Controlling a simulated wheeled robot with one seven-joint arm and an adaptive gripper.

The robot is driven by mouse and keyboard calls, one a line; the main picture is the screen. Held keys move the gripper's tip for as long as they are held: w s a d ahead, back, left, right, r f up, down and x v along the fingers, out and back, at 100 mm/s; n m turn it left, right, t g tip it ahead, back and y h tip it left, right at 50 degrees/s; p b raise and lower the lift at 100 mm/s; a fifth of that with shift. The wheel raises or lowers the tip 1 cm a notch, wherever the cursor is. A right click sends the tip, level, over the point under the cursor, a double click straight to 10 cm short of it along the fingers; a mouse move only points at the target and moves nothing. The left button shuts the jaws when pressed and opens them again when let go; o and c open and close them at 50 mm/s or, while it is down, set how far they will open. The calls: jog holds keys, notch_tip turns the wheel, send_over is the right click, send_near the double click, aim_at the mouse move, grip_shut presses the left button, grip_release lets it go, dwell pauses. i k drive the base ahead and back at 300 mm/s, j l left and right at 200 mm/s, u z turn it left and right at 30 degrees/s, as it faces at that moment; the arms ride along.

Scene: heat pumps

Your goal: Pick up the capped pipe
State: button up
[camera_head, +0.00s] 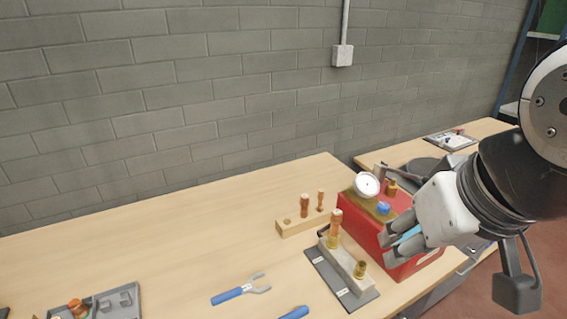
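Several copper pipes stand upright, and I cannot tell for sure which is the capped one. A taller copper pipe (335,226) stands in a pale block on a grey plate, beside a brass fitting (361,269). Two shorter copper pieces, a left one (304,205) and a right one (320,199), stand in a wooden holder (289,229) behind it. My gripper (388,243) is to the right of the taller pipe, in front of the red box. Its fingers look apart, with a light-blue patch between them. It touches no pipe that I can see.
A red box (423,260) with a round gauge (368,185) and a blue cap (383,208) stands close behind my gripper. A grey tray (121,303) with parts is at lower left. The table's left middle is clear.

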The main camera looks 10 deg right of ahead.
aim_at(335, 219)
jog(key=i+l+u, duration=0.25)
jog(key=l, duration=0.15)
jog(key=l+u, duration=0.25)
jog(key=l, duration=0.15)
jog(key=l+u, duration=0.2)
jog(key=l, duration=0.25)
jog(key=i, duration=0.05)
